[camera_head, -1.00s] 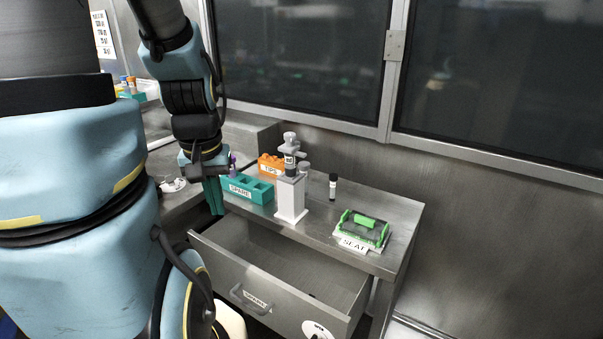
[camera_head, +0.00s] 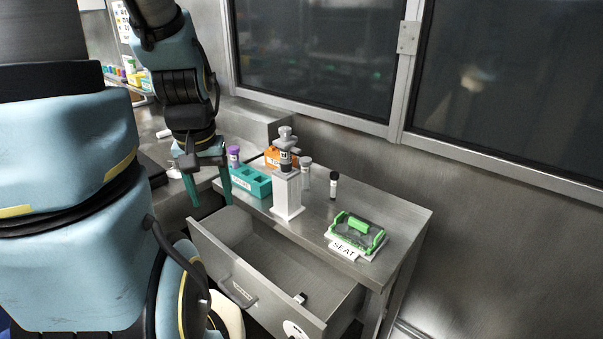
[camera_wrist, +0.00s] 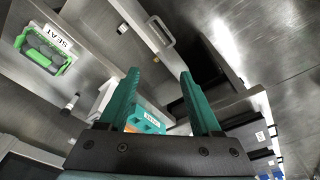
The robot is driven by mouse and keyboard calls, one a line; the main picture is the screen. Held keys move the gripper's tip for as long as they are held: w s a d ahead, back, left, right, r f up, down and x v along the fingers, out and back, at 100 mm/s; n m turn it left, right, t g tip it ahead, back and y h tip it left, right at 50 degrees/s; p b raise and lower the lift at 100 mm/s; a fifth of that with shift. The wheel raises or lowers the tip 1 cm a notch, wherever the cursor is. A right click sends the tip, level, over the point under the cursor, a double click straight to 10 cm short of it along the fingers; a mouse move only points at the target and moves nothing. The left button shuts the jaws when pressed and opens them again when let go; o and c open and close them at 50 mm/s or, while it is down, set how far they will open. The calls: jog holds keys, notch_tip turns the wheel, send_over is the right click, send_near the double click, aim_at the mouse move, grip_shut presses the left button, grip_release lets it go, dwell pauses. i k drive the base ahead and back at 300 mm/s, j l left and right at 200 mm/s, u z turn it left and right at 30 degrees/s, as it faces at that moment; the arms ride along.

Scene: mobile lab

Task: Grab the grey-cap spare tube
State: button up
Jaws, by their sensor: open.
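A clear tube with a grey cap (camera_head: 305,170) stands on the bench just right of the white stand (camera_head: 287,195). The stand carries a dark-bodied piece with a grey top (camera_head: 285,148). The teal SPARE rack (camera_head: 258,187) is left of the stand, with a purple-capped tube (camera_head: 233,156) at its left end. My gripper (camera_head: 210,198) is open and empty, left of the rack and above the drawer's left end. Its teal fingers also show spread in the wrist view (camera_wrist: 162,88), with part of the teal rack (camera_wrist: 149,121) between them.
The drawer (camera_head: 270,275) stands open below the bench, with a small black-and-white item (camera_head: 300,298) inside. A black-capped tube (camera_head: 334,186) and a green-framed SEAT device (camera_head: 356,234) are on the right.

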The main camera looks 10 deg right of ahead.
aim_at(305, 171)
jog(key=k+l+u, duration=0.1)
jog(key=l+u, duration=0.15)
jog(key=l, duration=0.15)
jog(key=k+l+u, duration=0.2)
jog(key=l, duration=0.2)
jog(key=k+l+u, duration=0.25)
jog(key=i+l, duration=0.1)
jog(key=l, duration=0.05)
